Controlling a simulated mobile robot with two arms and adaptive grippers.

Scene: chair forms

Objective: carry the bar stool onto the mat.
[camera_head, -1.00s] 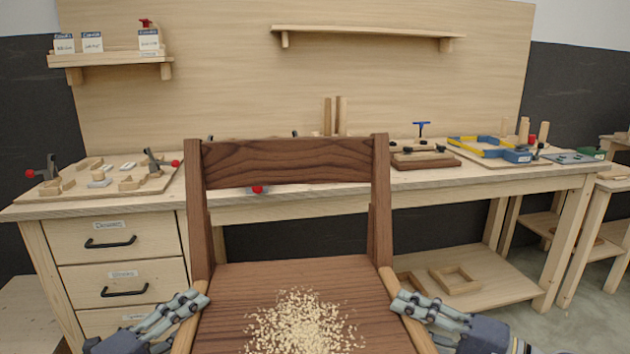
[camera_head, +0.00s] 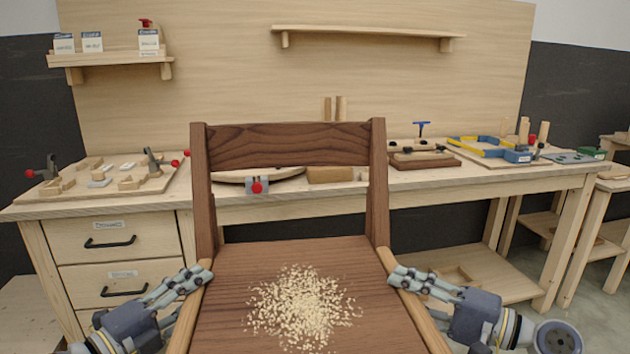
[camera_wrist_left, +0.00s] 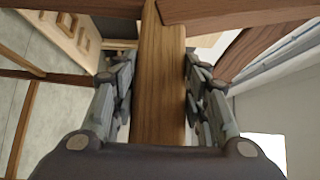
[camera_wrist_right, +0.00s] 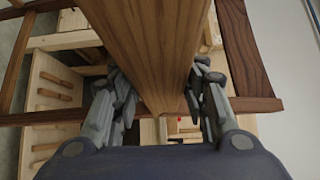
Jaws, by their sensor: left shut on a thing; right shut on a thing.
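The bar stool (camera_head: 290,252) is dark brown wood with a backrest, and its seat faces me in the head view. A patch of pale wood shavings (camera_head: 302,305) lies on the seat. My left gripper (camera_head: 205,275) is shut on the stool's lighter left side rail (camera_wrist_left: 162,85). My right gripper (camera_head: 395,278) is shut on the lighter right side rail (camera_wrist_right: 150,45). Both wrist views show the rail between the fingers. The stool's feet are out of view. The mat does not show in any view.
A long workbench (camera_head: 460,195) with drawers (camera_head: 115,255) stands behind the stool. Clamps, wood pieces and a blue-yellow frame (camera_head: 485,147) lie on it. Wall shelves (camera_head: 365,31) hang above. Some bare floor (camera_head: 590,320) shows at the right.

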